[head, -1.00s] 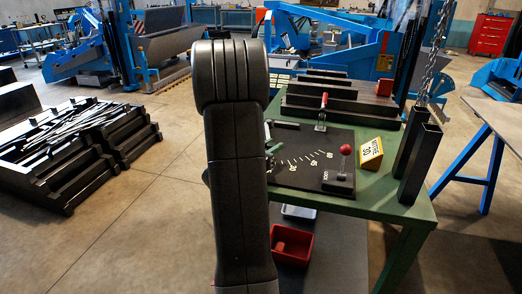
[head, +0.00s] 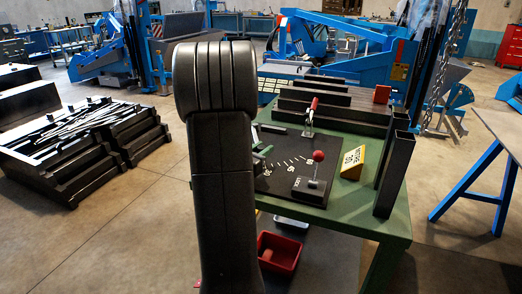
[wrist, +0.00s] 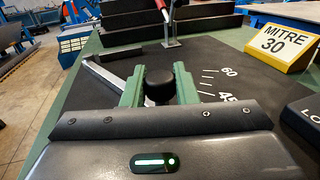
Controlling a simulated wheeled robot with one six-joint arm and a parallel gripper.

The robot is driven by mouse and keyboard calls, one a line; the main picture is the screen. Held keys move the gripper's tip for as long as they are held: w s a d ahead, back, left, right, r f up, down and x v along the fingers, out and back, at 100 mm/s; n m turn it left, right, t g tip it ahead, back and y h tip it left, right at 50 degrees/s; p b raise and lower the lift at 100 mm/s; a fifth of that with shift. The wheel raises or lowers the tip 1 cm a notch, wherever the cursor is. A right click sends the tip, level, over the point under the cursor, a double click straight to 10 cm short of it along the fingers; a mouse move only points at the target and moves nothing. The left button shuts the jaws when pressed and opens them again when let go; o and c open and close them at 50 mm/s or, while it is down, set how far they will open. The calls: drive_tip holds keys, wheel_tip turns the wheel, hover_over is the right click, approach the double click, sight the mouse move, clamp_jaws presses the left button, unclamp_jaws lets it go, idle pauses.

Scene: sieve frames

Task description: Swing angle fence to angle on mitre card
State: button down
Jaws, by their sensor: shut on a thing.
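My gripper (wrist: 157,82) has its two green fingers on either side of a black knob (wrist: 159,88) and is shut on it. A pale metal bar (wrist: 104,80), which looks like the angle fence, runs to the left from behind the fingers. The dark plate has a printed scale (wrist: 212,85) with 60 and 45 showing in the wrist view. The yellow mitre card (wrist: 279,43) reads MITRE 30; it also stands at the plate's right in the head view (head: 352,162). In the head view my arm hides most of the fence.
A lock block (head: 311,188) with a red-balled lever (head: 318,156) stands at the plate's front right. A red-handled clamp (head: 309,118) and dark steel bars (head: 335,103) are behind. Upright dark tubes (head: 394,168) stand at the table's right edge. A red bin (head: 279,252) sits below.

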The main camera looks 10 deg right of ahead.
drive_tip(key=c, duration=1.2)
unclamp_jaws()
drive_tip(key=shift+o, duration=0.2)
drive_tip(key=v, duration=1.4)
drive_tip(key=shift+p, duration=0.4)
drive_tip(key=shift+w+d, duration=0.1)
drive_tip(key=x, duration=1.3)
drive_tip(key=shift+w+d+b, duration=0.25)
drive_tip(key=shift+b, duration=0.15)
